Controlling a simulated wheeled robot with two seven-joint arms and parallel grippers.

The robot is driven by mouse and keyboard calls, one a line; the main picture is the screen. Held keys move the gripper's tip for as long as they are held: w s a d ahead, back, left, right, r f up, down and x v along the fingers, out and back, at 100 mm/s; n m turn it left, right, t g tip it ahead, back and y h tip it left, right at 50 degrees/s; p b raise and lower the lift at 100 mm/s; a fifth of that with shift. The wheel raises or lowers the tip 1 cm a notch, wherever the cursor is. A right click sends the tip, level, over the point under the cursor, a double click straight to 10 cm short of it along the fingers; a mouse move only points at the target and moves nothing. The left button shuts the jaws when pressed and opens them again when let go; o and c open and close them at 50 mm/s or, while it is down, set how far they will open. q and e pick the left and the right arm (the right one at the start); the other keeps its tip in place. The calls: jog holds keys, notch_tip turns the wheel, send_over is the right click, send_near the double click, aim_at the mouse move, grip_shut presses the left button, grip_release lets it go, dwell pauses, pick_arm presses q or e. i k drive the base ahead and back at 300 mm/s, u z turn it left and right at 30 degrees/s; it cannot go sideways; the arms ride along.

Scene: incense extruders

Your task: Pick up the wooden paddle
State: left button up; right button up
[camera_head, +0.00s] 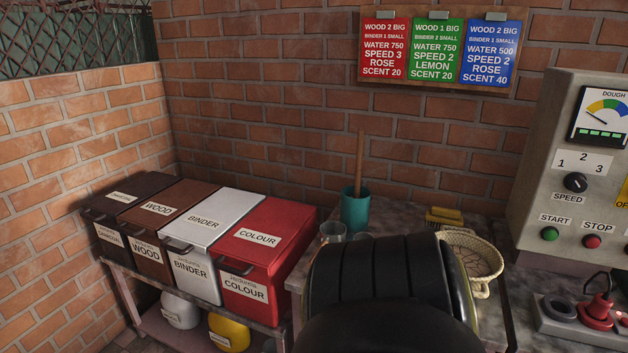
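A wooden paddle (360,160) stands nearly upright in a teal cup (355,211) on the table against the brick wall. Only its narrow brown shaft shows above the rim. Its lower end is hidden inside the cup. Neither of my grippers shows in the head view, and nothing is seen touching the paddle.
Clear glass vessels (333,232) stand in front of the cup. To its right are a yellow item (444,216) and a woven basket (470,258). Lidded bins, including a red one (262,258), stand left. A control panel (575,170) rises right. A large black ribbed shape hides the table's front.

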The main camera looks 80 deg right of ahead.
aim_at(360, 133)
jog(key=z, duration=0.7)
jog(key=i, duration=1.4)
jog(key=z, duration=1.2)
